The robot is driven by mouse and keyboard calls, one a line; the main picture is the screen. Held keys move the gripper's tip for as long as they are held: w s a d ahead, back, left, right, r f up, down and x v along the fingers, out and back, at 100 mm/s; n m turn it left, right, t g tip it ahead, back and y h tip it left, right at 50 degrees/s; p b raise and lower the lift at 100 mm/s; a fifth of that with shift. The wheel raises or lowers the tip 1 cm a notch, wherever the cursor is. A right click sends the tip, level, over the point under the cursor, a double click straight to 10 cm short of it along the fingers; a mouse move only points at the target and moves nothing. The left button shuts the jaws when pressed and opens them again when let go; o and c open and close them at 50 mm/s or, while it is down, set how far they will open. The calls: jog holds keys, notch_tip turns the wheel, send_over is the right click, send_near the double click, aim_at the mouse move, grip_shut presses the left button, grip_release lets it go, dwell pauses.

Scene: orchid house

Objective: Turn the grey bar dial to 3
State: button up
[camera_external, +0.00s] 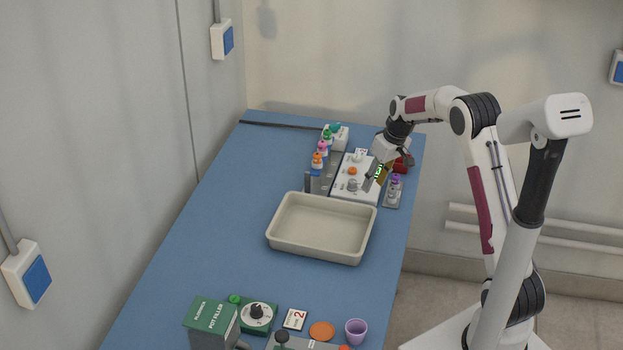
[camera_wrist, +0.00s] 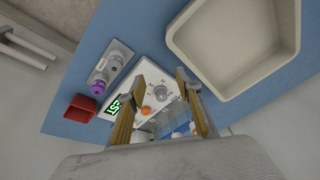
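The grey bar dial (camera_external: 352,186) is on the front part of a white control box at the far right of the table. In the wrist view the grey dial (camera_wrist: 161,94) shows between my fingers, with small marks around it too small to read. My gripper (camera_external: 376,175) is above the right side of the box, tilted toward the dial. In the wrist view my gripper (camera_wrist: 160,78) is open, with a wide gap between the fingers and nothing held. I cannot tell which mark the dial points to.
An orange button (camera_wrist: 147,110) and a green lit display (camera_wrist: 115,108) sit near the dial. A purple-topped bottle (camera_external: 395,185) and a red container (camera_external: 402,162) stand right of the box. A beige tray (camera_external: 275,238) lies in front. A green box with a black dial (camera_external: 257,311) is nearer.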

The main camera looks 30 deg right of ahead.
aim_at(353, 181)
jog(key=w+r+n+t, duration=0.1)
jog(key=w+r+n, duration=0.1)
jog(key=w, duration=0.4)
jog(key=shift+d+r+n+t, duration=0.2)
jog(key=shift+n+t, duration=0.1)
jog(key=shift+n, duration=0.5)
jog(key=shift+w+a+f, duration=0.1)
jog(key=shift+x, duration=3.85)
grip_shut()
